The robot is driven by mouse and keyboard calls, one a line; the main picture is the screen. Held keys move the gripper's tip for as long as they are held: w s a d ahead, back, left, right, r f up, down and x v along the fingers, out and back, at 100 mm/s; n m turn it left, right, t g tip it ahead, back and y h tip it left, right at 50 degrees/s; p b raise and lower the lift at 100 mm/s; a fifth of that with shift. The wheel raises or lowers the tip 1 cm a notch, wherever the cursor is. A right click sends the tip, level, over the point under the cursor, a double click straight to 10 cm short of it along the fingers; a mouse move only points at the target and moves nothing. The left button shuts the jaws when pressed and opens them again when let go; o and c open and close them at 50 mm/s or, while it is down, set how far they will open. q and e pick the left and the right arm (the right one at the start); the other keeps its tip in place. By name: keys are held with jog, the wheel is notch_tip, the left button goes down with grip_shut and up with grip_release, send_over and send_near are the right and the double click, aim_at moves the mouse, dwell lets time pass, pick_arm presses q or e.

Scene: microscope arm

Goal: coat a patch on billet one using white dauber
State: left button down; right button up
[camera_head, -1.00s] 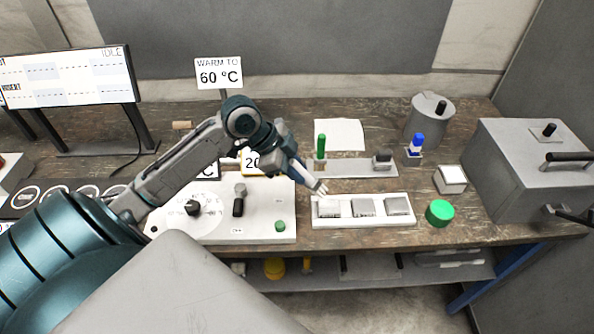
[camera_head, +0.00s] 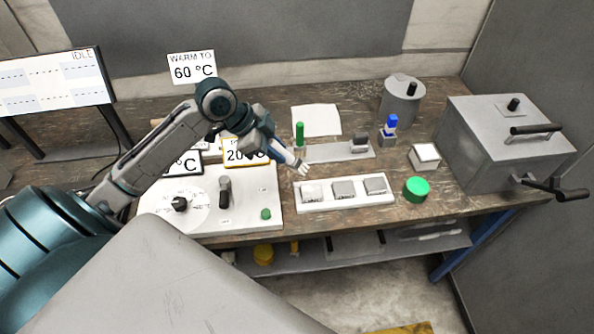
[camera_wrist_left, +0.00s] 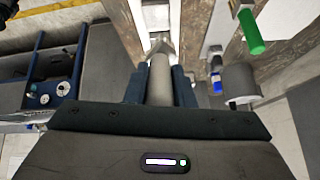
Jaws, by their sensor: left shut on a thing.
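My left gripper (camera_head: 280,147) is shut on the white dauber (camera_head: 299,164), a pale cylinder with a narrowed tip pointing down to the right. The dauber also shows between the fingers in the left wrist view (camera_wrist_left: 160,78). Its tip is just behind and above the leftmost billet (camera_head: 312,192), apart from it in the picture. That billet's top looks paler and rougher than the middle billet (camera_head: 344,188) and the right billet (camera_head: 375,185). All three sit in a row on a white tray (camera_head: 328,204). I cannot read any billet number. My right gripper is not in view.
A grey rack (camera_head: 335,153) behind the tray bears a green-handled tool (camera_head: 299,134) and a dark-topped block. A blue-topped tool (camera_head: 390,124), a green round lid (camera_head: 416,189), a white-topped block (camera_head: 425,156) and a large grey box (camera_head: 490,145) stand to the right. A control panel (camera_head: 245,190) lies left.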

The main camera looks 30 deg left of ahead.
pick_arm(q)
jog(key=shift+d, duration=0.1)
jog(key=shift+w+d+f+g+y+p, duration=0.1)
jog(key=shift+w+d+g+y+p, duration=0.3)
jog(key=shift+d+g+y, duration=0.3)
jog(key=shift+d+y, duration=0.25)
jog(key=shift+y, duration=0.15)
jog(key=shift+f, duration=0.1)
